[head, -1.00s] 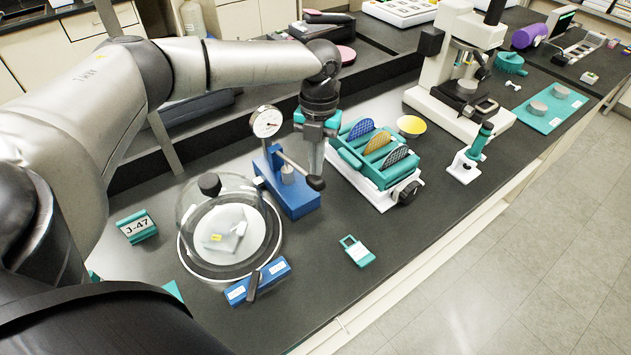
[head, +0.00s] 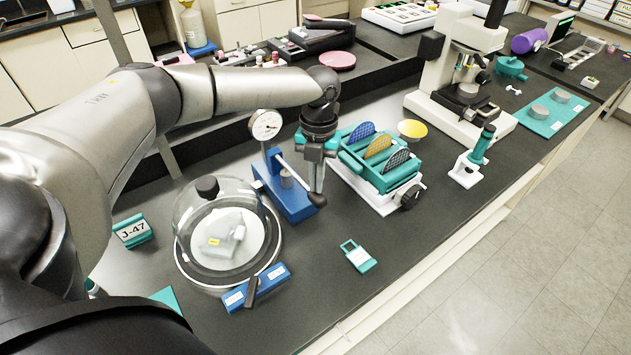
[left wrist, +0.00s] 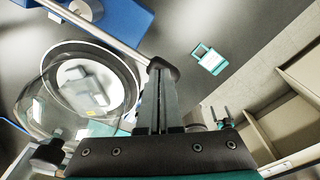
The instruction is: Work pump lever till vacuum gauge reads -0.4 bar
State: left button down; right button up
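The blue hand pump (head: 290,200) stands on the bench. Its metal lever (head: 297,178) slopes down to a black knob (head: 317,200); the lever also shows in the left wrist view (left wrist: 105,35). My left gripper (head: 317,188) points down over the knob. In the left wrist view its fingers (left wrist: 160,78) are close together, with their tips at the knob (left wrist: 163,68); they appear to touch it from above. The round white vacuum gauge (head: 265,125) stands behind the pump; its reading is too small to tell. My right gripper is not in view.
A clear bell jar (head: 195,225) on a round base stands left of the pump, with a blue valve block (head: 236,298) in front. A teal wafer rack (head: 380,165) is close on the right. A teal padlock-shaped tag (head: 358,256) lies on clear bench in front.

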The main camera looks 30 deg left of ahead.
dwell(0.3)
pick_arm(q)
jog(key=w, duration=0.2)
jog(key=w+a+r+b, duration=0.1)
jog(key=shift+r, duration=0.1)
dwell(0.3)
notch_tip(320, 180, up, 15)
jog(key=w, duration=0.1)
jog(key=shift+w+a, duration=0.2)
dwell(0.9)
